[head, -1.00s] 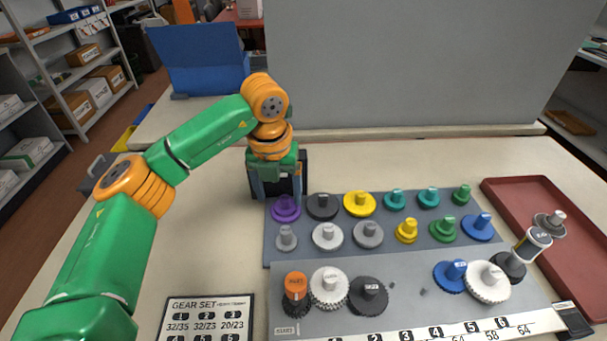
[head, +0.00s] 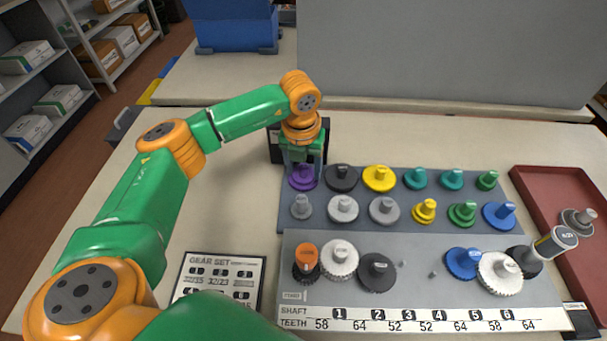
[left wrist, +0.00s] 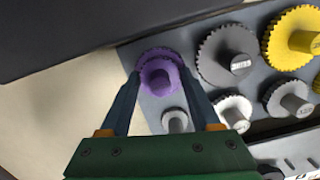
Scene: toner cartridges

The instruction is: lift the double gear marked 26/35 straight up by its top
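A purple double gear (head: 303,180) stands at the left end of the back row on the grey board; its marking cannot be read. My left gripper (head: 303,160) points down over it from behind. In the left wrist view the purple gear (left wrist: 159,82) lies between the fingertips of the open left gripper (left wrist: 160,76), with its upright top hub between them. Whether the fingers touch it cannot be told. No 26/35 marking is legible on any gear. My right gripper is not in view.
A dark grey gear (head: 341,178) and a yellow gear (head: 379,178) stand close to the right. A grey gear (head: 301,208) stands just in front. A dark box (head: 284,145) is behind the gripper. A red tray (head: 530,180) lies at right. The table left of the board is mostly free.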

